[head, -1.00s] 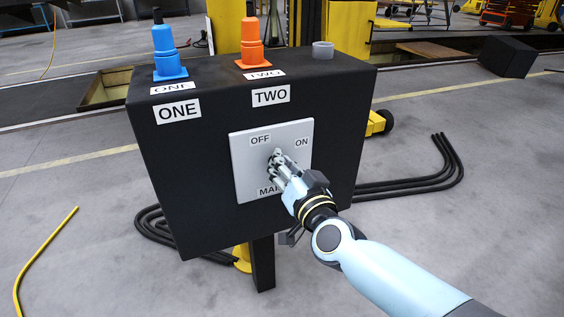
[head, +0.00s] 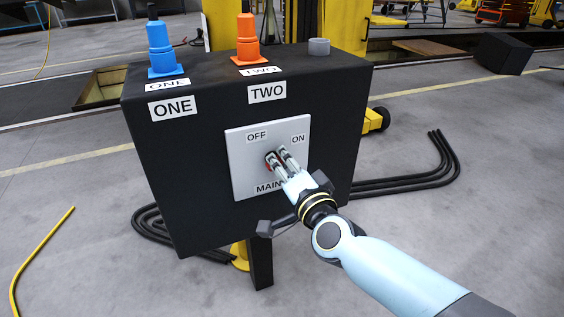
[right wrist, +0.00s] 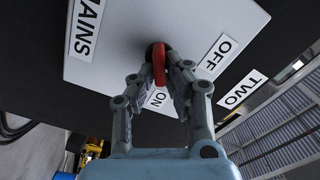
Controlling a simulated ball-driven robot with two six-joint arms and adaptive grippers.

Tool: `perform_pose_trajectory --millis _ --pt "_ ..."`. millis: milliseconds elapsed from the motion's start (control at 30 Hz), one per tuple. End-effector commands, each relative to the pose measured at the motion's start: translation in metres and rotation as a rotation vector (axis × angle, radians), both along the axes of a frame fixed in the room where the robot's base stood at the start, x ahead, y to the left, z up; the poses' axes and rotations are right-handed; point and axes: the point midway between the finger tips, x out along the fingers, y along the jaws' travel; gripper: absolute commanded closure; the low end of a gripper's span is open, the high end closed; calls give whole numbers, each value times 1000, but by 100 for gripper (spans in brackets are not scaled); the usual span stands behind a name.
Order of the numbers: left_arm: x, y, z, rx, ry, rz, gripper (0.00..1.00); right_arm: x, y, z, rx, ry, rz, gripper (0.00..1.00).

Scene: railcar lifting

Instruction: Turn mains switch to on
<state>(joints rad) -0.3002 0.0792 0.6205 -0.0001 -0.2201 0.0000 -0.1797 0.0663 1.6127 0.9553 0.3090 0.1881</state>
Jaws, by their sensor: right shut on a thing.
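The mains switch panel (head: 243,180) is a light grey plate on the front of a black box, marked OFF, ON and MAINS. Its red switch handle (head: 268,161) shows only as a sliver beside my fingers. In the right wrist view the red handle (right wrist: 158,62) sits on a dark round base between my fingertips, with one end towards the ON label. My right gripper (head: 281,156) is shut on this handle, and it also shows in the right wrist view (right wrist: 160,72). My left gripper is not in view.
On the box top (head: 205,88) stand a blue plug (head: 162,50), an orange plug (head: 248,40) and a grey ring (head: 319,47). Black cables (head: 400,183) lie on the floor on both sides. A yellow hose (head: 40,250) lies at the left.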

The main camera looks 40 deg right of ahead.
Motion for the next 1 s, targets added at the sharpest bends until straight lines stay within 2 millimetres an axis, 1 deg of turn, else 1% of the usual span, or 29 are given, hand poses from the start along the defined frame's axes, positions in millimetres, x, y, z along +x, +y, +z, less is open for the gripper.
perform_pose_trajectory --millis 433,467,600,800,867,967,1000 --pt "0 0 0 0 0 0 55 -1 0 -1 10 1 -1 100" --pt "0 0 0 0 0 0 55 -1 0 -1 10 1 -1 85" --pt "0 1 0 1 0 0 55 -1 0 -1 10 0 0 66" --pt "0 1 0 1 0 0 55 0 0 -1 9 -1 0 66" --pt "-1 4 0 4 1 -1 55 -1 0 -1 9 -1 0 66" --pt "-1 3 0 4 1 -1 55 -7 2 -1 8 0 0 66" --pt "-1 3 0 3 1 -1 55 -12 3 -2 8 2 0 66"
